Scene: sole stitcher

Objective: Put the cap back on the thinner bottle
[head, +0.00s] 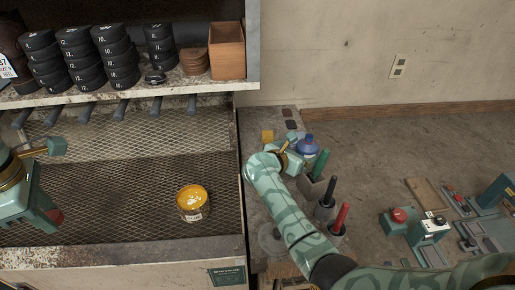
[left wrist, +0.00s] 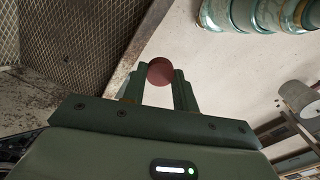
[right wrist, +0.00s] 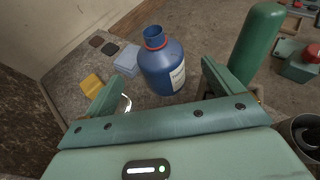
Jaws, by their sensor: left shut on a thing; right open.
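The thinner bottle (head: 308,146) is blue and stands upright on the bench at the right, near its back. In the right wrist view the bottle (right wrist: 165,73) has a pale label, and its neck is open with no cap on it. My right gripper (head: 290,156) is open, with its fingers pointing toward the bottle; in the right wrist view the bottle shows between the fingertips, and contact cannot be told. My left gripper (head: 54,215) is at the far left over the mesh, shut on a dark red cap (left wrist: 160,71). The red cap also shows in the head view (head: 58,217).
An open yellow jar (head: 192,203) stands on the mesh tray. Green (head: 321,164), black (head: 329,190) and red (head: 341,217) handled tools stand in holders close to my right arm. A yellow block (head: 267,136) lies left of the bottle. A shelf (head: 170,91) with black rolls hangs above.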

